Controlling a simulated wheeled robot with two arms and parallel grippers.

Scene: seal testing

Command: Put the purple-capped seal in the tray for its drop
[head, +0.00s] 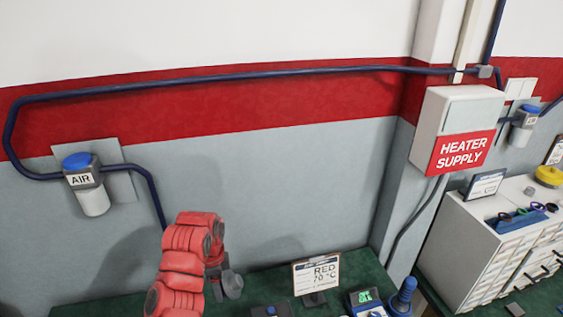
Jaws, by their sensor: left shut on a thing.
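My left gripper (231,286) hangs at the end of my red arm, low at left of centre, above the green bench top. Its grey parts show only in part beside the red arm. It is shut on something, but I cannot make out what. No purple cap shows at the gripper. Small coloured rings (520,211), some purplish and one greenish, sit in a blue holder on the white drawer cabinet at the right. They are too small to identify as seals. I cannot pick out the drop tray. My right gripper is out of view.
The white drawer cabinet (480,245) stands right. A heater supply box (455,130) and AIR unit (88,185) are on the wall.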

